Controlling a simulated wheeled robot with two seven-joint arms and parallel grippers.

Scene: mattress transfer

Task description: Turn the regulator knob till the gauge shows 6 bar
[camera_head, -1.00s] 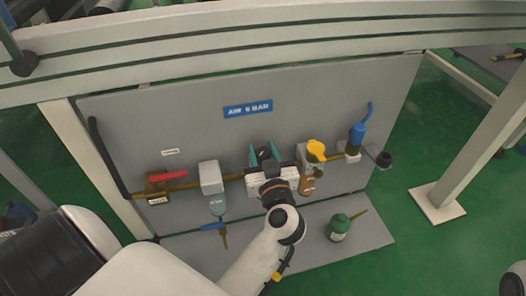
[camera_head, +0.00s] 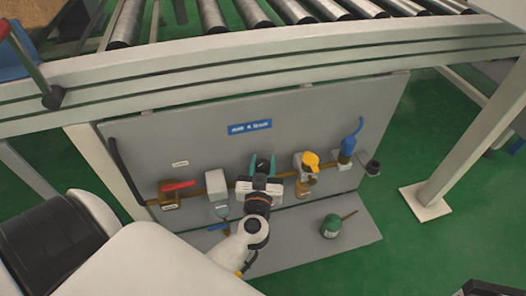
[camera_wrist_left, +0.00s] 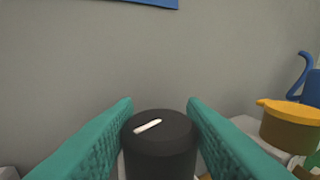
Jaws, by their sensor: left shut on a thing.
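The regulator knob is a black cylinder (camera_wrist_left: 160,150) with a short white mark on its top, slanting up to the right in the left wrist view. My left gripper (camera_wrist_left: 160,106) has its two teal fingers on either side of the knob and is shut on it. In the head view my left gripper (camera_head: 262,161) is at the middle of the grey panel, and my wrist covers much of the regulator. I cannot see the gauge face or its needle in either view.
The grey panel (camera_head: 320,120) carries a blue sign (camera_head: 249,127), a red-handled valve (camera_head: 178,186), a yellow-capped unit (camera_head: 309,161) and a blue fitting (camera_head: 348,143). Conveyor rollers (camera_head: 290,10) run above.

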